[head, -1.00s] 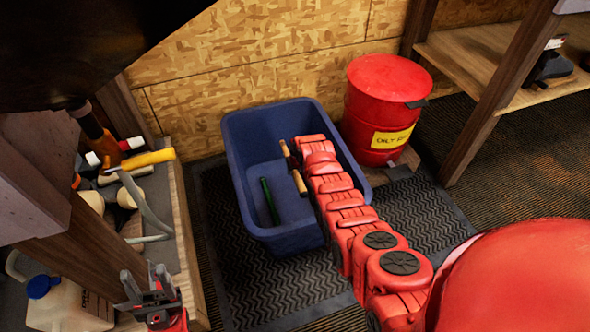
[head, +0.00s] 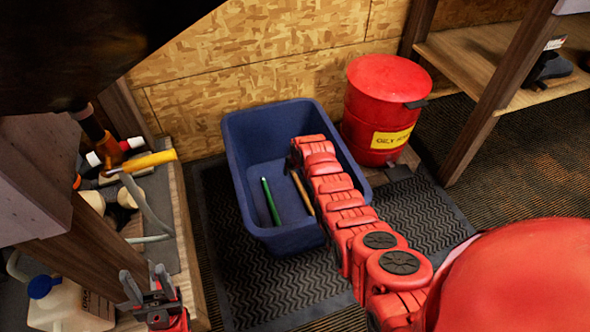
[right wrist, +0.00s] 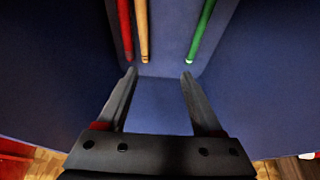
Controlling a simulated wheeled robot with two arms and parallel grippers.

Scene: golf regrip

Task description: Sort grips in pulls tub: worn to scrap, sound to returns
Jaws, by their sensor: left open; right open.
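The blue tub (head: 236,165) stands on the dark floor mat. A green grip (head: 270,201) and a tan grip (head: 303,192) lie on its bottom. In the right wrist view, a red grip (right wrist: 125,28), the tan grip (right wrist: 142,30) and the green grip (right wrist: 201,30) lie side by side, apart. The red grip is hidden by my arm in the head view. My right gripper (right wrist: 160,75) is inside the tub, open and empty, with the grips beyond its fingertips. Their wear cannot be told. My left gripper (head: 148,285) is open and empty at the lower left.
A red bin (head: 382,100) with a yellow label stands behind the tub at right. A workbench tray (head: 185,220) with tools and a hose is at left, a white jug (head: 70,305) below. A wooden shelf (head: 470,60) is at right.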

